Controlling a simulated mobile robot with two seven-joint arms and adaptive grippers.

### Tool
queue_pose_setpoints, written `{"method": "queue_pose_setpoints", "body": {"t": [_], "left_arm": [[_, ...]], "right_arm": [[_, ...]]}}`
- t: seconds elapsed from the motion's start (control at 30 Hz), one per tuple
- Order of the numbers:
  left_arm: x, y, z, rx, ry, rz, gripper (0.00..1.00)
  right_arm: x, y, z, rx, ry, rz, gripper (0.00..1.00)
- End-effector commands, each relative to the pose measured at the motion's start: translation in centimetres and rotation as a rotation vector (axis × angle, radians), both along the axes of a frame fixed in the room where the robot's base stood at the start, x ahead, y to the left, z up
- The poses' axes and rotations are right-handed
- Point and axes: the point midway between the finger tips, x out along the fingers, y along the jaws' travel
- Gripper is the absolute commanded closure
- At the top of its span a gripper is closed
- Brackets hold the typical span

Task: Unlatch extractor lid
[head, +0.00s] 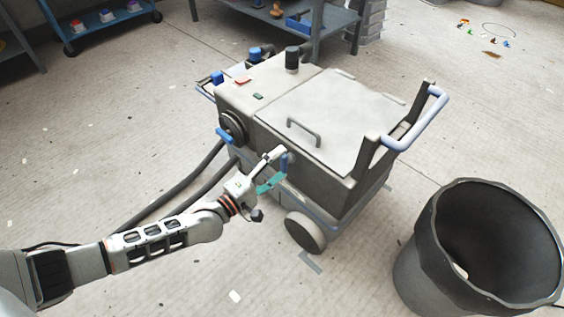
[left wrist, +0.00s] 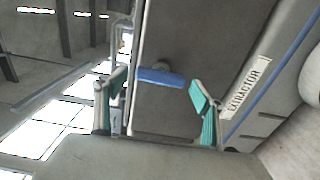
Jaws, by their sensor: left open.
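The extractor (head: 320,182) is a grey wheeled box with a pale flat lid (head: 335,105) lying closed on top. A dark handle (head: 303,132) stands on the lid. A blue latch (head: 284,160) sits on the near side wall below the lid edge; it also shows in the left wrist view as a blue lever (left wrist: 160,77). My left gripper (head: 272,169) is at this latch, with teal finger pads. In the left wrist view the gripper (left wrist: 158,84) is open, with the lever between its fingers. Contact with the lever cannot be told.
Another blue lever (head: 224,136) is beside the round hose port at the extractor's left. Hoses (head: 185,183) run across the floor. A push handle (head: 420,122) is at the right. A dark bin (head: 430,255) stands at front right. Shelving is at the back.

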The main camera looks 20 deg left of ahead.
Motion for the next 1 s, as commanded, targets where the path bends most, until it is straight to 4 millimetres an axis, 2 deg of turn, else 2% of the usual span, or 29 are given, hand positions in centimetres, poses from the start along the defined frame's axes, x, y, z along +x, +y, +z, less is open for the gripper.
{"method": "queue_pose_setpoints", "body": {"t": [0.3, 0.5, 0.7, 1.0], "left_arm": [[-6.2, 2.3, -0.1, 0.001, 0.004, 0.0, 0.31], [-8.8, 3.2, -0.1, 0.0, 0.003, 0.0, 0.31], [-9.7, 3.5, 0.0, 0.0, 0.001, 0.0, 0.31], [-9.7, 3.5, 0.0, 0.0, 0.001, 0.0, 0.31]], "right_arm": [[0.0, 0.0, 0.0, 0.0, 0.001, 0.001, 0.6], [0.0, 0.0, 0.0, 0.0, 0.001, 0.001, 0.6], [0.0, 0.0, 0.0, 0.0, 0.001, 0.001, 0.6], [0.0, 0.0, 0.0, 0.0, 0.0, 0.0, 0.6]]}}
